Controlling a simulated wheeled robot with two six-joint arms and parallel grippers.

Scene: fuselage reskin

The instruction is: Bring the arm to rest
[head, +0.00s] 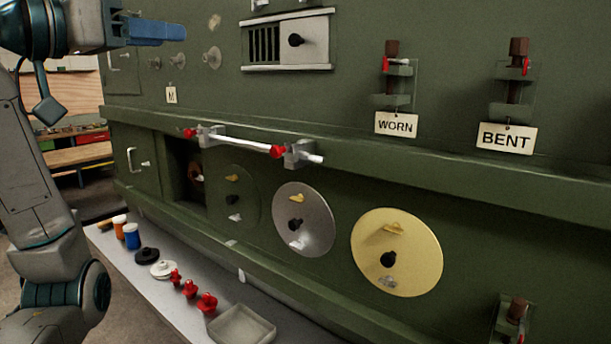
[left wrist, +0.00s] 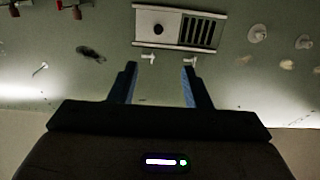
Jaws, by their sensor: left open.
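My left arm (head: 35,200) comes in from the left in the head view, raised in front of the green wall. Its gripper (head: 165,32) is at the upper left, with blue fingers pointing right. In the left wrist view the two fingers (left wrist: 160,72) stand apart with nothing between them. Beyond them is a pale panel with dark slats and a black knob (left wrist: 158,29). In the head view this slatted panel (head: 315,42) is to the right of the gripper. My right gripper does not show.
A silver rod with red ends (head: 240,141) sits in brackets along the ledge. Tags reading WORN (head: 396,125) and BENT (head: 506,138) hang under clamps. A grey disc (head: 318,213) and a yellow disc (head: 412,270) are below. A low shelf (head: 165,297) holds jars, red knobs and a tray (head: 243,328).

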